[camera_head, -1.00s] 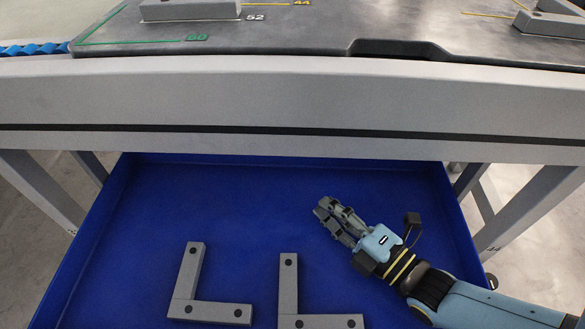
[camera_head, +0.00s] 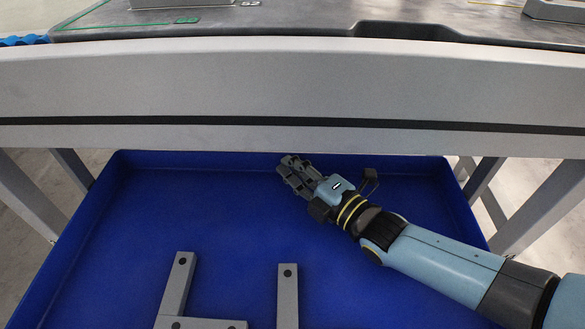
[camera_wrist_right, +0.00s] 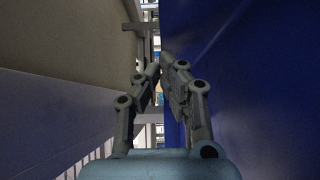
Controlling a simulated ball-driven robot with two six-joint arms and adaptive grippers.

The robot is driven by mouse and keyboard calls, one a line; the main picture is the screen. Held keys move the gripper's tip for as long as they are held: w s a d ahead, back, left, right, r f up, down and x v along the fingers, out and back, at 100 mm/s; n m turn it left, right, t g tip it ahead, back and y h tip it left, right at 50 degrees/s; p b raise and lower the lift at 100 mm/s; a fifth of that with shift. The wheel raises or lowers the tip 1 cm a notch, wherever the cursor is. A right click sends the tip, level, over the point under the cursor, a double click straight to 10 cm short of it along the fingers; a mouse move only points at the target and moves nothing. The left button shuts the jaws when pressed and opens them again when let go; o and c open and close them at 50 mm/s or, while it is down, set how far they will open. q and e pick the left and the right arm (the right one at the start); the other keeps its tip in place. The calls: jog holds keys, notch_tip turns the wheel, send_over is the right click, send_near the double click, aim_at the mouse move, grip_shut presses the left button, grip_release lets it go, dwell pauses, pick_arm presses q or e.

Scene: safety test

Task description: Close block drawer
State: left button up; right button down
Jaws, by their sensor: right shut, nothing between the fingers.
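The blue block drawer (camera_head: 225,222) is pulled out below the grey table front in the head view. Two grey L-shaped blocks lie in it, a left one (camera_head: 178,285) and a right one (camera_head: 288,295), both cut off by the bottom edge. My right gripper (camera_head: 288,165) is shut and empty, over the rear part of the drawer, just below the table front. In the right wrist view the fingers (camera_wrist_right: 160,75) show with a blue wall to their right and a grey surface to their left. My left gripper is not in view.
The grey table front (camera_head: 290,85) spans the view above the drawer. Table legs (camera_head: 30,190) stand on both sides. The tabletop (camera_head: 300,18) has a dark recess and grey blocks at its edge. The drawer floor behind the blocks is clear.

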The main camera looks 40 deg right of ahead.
jog(key=shift+w+d, duration=0.15)
jog(key=shift+w, duration=0.05)
dwell(0.3)
jog(key=shift+w+d, duration=0.15)
jog(key=shift+w, duration=0.05)
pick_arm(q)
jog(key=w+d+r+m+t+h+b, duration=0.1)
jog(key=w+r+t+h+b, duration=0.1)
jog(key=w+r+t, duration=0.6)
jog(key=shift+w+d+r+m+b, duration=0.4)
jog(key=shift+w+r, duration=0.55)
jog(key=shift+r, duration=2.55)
pick_arm(e)
jog(key=w+d, duration=1)
jog(key=w, duration=0.4)
jog(key=shift+d, duration=0.4)
jog(key=shift+s, duration=0.15)
